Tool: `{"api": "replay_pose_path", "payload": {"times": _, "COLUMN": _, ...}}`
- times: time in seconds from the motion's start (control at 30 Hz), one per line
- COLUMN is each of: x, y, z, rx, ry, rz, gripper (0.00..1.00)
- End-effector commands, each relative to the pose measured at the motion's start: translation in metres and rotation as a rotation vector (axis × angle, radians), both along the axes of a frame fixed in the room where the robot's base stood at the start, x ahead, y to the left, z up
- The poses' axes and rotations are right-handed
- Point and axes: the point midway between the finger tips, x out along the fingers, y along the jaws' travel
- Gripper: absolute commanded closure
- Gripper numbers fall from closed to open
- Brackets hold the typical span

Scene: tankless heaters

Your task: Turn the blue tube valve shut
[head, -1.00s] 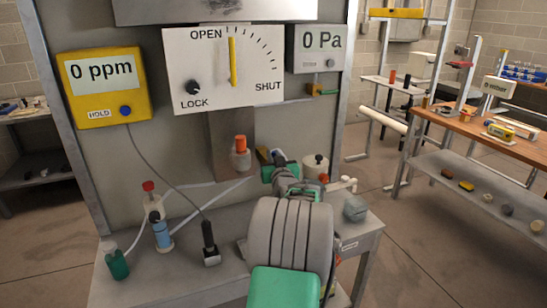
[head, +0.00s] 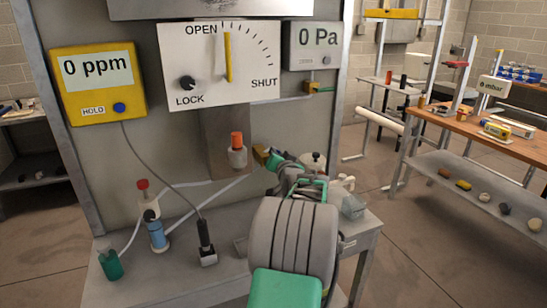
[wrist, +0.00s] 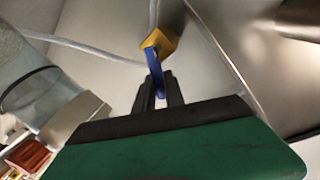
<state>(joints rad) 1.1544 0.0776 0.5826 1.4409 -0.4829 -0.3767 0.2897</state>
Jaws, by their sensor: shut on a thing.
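The blue valve handle (wrist: 155,72) runs down from a yellow valve body (wrist: 158,43) in the wrist view. My gripper (wrist: 158,92) is shut on this blue handle, its dark fingers on either side of it. In the head view my gripper (head: 272,160) is at the yellow valve body (head: 260,154), in front of the panel's lower part. The handle is mostly hidden there by my gripper. A clear tube (wrist: 153,14) meets the valve body from above in the wrist view.
A white dial plate (head: 219,85) has its yellow pointer near OPEN. A yellow "0 ppm" meter (head: 98,85) and a grey "0 Pa" meter (head: 315,44) flank it. An orange-capped fitting (head: 237,152) is just left of the valve. Bottles stand on the bench's left.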

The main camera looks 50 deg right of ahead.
Motion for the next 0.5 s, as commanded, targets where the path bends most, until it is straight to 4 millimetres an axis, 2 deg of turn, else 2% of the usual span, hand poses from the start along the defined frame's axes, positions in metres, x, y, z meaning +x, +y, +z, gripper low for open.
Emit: {"api": "replay_pose_path", "payload": {"times": 0.5, "x": -0.008, "y": -0.014, "z": -0.016, "rx": 0.424, "ry": -0.248, "rz": -0.001, "gripper": 1.0}}
